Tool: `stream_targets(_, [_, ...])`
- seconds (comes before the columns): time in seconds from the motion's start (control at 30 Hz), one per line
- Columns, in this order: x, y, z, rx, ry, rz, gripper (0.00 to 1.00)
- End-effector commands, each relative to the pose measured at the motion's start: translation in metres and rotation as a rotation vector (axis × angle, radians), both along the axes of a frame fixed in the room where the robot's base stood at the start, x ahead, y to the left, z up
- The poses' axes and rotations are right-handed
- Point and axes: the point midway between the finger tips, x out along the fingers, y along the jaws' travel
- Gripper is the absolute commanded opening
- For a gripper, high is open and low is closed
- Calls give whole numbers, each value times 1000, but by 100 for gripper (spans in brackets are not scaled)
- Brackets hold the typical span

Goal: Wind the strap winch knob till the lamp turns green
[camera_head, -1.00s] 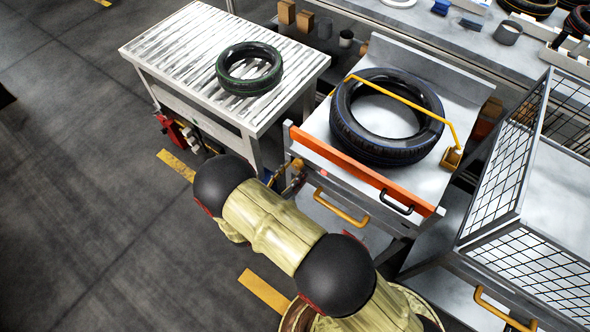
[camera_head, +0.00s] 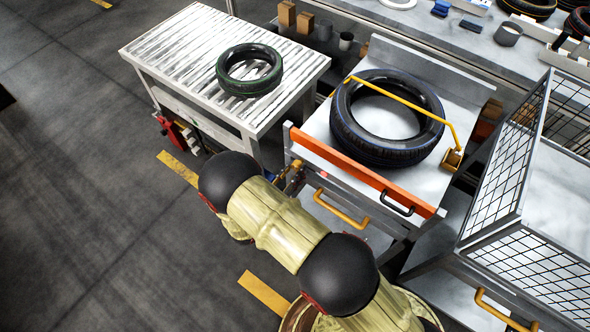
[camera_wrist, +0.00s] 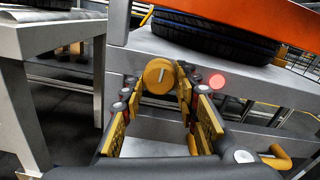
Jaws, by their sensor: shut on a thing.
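The yellow round winch knob (camera_wrist: 158,76) shows in the wrist view on the front of the metal bench, with a pale mark on its face. My gripper (camera_wrist: 160,90) is shut on it, one finger at each side. The lamp (camera_wrist: 217,81) just right of the knob glows red; it also shows small in the head view (camera_head: 323,175). A large black tyre (camera_head: 388,117) lies flat on the bench under a yellow strap (camera_head: 410,104). In the head view the knob is mostly hidden by my arm and gripper.
An orange bar (camera_head: 360,168) runs along the bench front, with a black handle (camera_head: 397,203) and a yellow handle (camera_head: 341,207) below. A roller table (camera_head: 180,60) with a smaller tyre (camera_head: 249,70) stands left. A wire cage (camera_head: 510,150) stands right.

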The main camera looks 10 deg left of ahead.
Motion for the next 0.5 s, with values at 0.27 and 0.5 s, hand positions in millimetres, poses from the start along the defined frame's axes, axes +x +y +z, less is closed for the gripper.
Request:
stream_targets(0.27, [0, 0, 0, 1, 0, 1, 5])
stream_targets(0.5, [0, 1, 0, 30, -12, 1, 5])
